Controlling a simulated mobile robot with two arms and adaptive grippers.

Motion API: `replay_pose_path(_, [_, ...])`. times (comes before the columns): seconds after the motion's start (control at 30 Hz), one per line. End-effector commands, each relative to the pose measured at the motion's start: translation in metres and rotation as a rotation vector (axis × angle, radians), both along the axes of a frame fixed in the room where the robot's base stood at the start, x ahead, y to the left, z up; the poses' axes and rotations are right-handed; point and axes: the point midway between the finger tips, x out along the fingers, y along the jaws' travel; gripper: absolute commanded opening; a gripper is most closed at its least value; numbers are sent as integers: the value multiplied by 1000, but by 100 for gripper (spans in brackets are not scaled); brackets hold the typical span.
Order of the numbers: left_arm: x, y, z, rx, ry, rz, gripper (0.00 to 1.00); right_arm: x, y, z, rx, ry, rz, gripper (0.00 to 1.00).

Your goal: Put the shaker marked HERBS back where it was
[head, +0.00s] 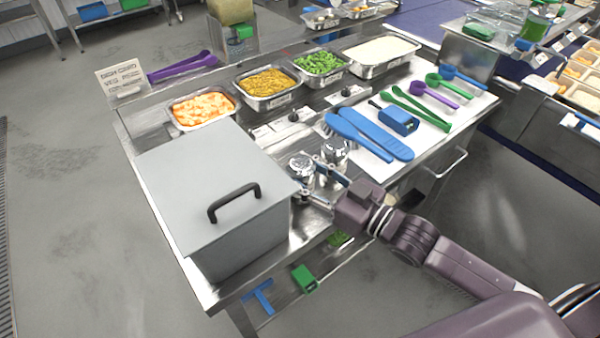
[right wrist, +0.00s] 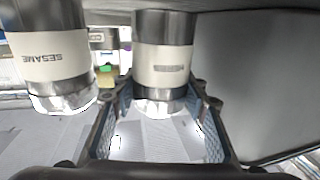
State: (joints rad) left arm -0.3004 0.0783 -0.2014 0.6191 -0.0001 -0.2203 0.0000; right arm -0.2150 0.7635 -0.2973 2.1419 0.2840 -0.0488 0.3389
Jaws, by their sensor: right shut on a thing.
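My right gripper (head: 311,177) reaches in from the right and is shut around a metal shaker (head: 301,167) beside the large grey box. In the right wrist view the held shaker (right wrist: 163,45) appears between the two fingers; the small text on its pale label is not legible. A second metal shaker (head: 335,151) stands close by; in the right wrist view its label reads SESAME (right wrist: 50,55). I cannot tell whether the held shaker touches the counter. My left gripper is not in view.
The grey lidded box (head: 215,195) stands right next to the held shaker. Food pans with orange (head: 203,108), yellow and green contents and a white-filled pan line the back. A white mat (head: 445,112) on the right holds blue, green and purple utensils.

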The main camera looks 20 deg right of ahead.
Motion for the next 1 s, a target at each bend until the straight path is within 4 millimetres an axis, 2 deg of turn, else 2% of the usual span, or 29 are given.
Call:
replay_pose_path(0.1, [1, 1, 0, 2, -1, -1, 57, 0, 0, -7, 0, -1, 1, 14])
replay_pose_path(0.43, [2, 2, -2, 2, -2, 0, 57, 0, 0, -10, 1, -1, 1, 14])
replay_pose_path(0.47, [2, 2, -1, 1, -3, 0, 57, 0, 0, -10, 0, 0, 1, 43])
replay_pose_path(0.6, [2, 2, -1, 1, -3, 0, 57, 0, 0, -10, 0, 0, 1, 58])
replay_pose_path(1.0, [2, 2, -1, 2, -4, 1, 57, -3, -2, -8, 0, 2, 0, 58])
